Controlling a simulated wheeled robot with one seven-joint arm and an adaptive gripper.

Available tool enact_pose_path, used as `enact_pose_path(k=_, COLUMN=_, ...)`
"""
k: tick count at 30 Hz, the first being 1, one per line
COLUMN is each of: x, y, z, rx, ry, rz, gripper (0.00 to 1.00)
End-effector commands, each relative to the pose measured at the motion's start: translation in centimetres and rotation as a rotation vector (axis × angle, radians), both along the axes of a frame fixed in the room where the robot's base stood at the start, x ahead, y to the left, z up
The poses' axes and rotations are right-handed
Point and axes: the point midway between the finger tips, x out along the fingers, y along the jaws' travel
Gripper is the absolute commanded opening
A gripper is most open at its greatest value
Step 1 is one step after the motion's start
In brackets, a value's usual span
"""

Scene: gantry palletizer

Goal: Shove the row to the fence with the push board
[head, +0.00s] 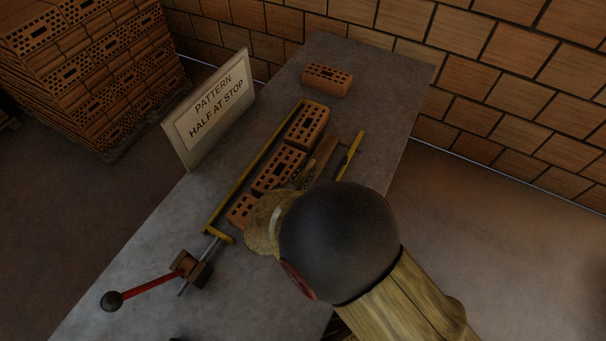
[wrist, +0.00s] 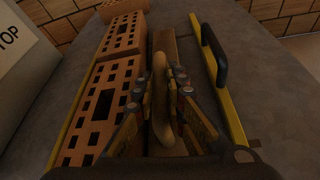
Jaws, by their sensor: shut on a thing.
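A row of perforated orange bricks (head: 279,169) lies on the grey table (head: 130,240); its near brick (head: 240,210) is partly hidden by my wrist. A yellow fence rail (head: 262,146) runs along the row's left side, very close; I cannot tell whether every brick touches it. The brown wooden push board (head: 327,153) lies along the row's right side, and it also shows in the wrist view (wrist: 165,45). My gripper (wrist: 167,90) is shut on the board's upright handle (wrist: 160,75). In the head view my arm hides most of the gripper.
A yellow bar with a black handle (wrist: 213,55) lies right of the board. A loose brick (head: 327,79) sits beyond the row. A pattern sign (head: 210,108) stands left. A red lever (head: 150,286) with a clamp is at the near end. Stacked bricks (head: 90,70) stand off the table.

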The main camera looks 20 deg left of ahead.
Motion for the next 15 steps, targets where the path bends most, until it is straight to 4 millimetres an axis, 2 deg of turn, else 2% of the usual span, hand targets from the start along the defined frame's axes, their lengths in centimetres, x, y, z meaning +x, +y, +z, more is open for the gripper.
enact_pose_path(k=7, x=0.03, y=0.05, z=0.07, rx=0.001, ry=-0.001, rz=0.0, gripper=0.0)
enact_pose_path(k=8, x=0.03, y=0.04, z=0.06, rx=0.001, ry=-0.001, rz=0.0, gripper=0.14)
enact_pose_path(k=15, x=0.02, y=0.02, z=0.02, rx=0.0, ry=-0.001, rz=0.0, gripper=0.27)
